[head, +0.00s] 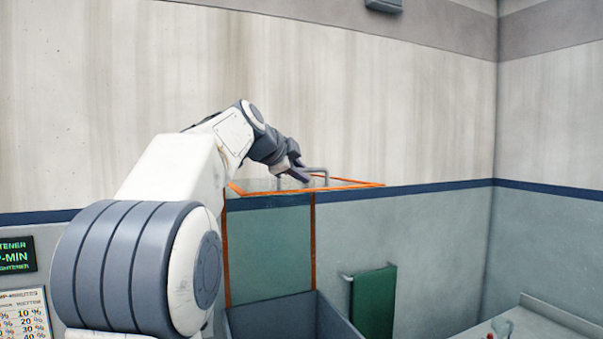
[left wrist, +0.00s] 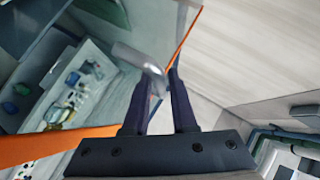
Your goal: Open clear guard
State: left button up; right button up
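The clear guard (head: 268,250) is a see-through panel with orange edges. Its upper part (head: 345,184) lies nearly flat at the top of a grey-blue bin, and its front part hangs upright. A grey bar handle (head: 318,169) stands on the upper part. It also shows in the left wrist view (left wrist: 138,58). My left gripper (head: 300,174) is at the handle's left portion. In the left wrist view, its dark fingers (left wrist: 161,80) are close together with the handle's bar between their tips. The gripper hides part of the handle. My right gripper is not in view.
The open bin (head: 270,320) is below the guard. A green cloth (head: 373,305) hangs from a rail to its right. A pale counter (head: 530,318) is at the lower right, and a display panel (head: 17,255) at the left. The wall stands close behind.

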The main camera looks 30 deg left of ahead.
pick_arm(q)
jog(key=shift+o, duration=0.6)
jog(key=shift+s, duration=0.1)
jog(key=shift+d, duration=0.1)
jog(key=shift+s, duration=0.1)
notch_tip(320, 180, up, 4)
jog(key=b, duration=0.4)
send_over(278, 192)
jog(key=w, duration=0.1)
jog(key=shift+w+a, duration=0.1)
jog(key=shift+a, duration=0.15)
jog(key=shift+s+r, duration=0.25)
jog(key=shift+s, duration=0.1)
jog(key=shift+d+f, duration=0.1)
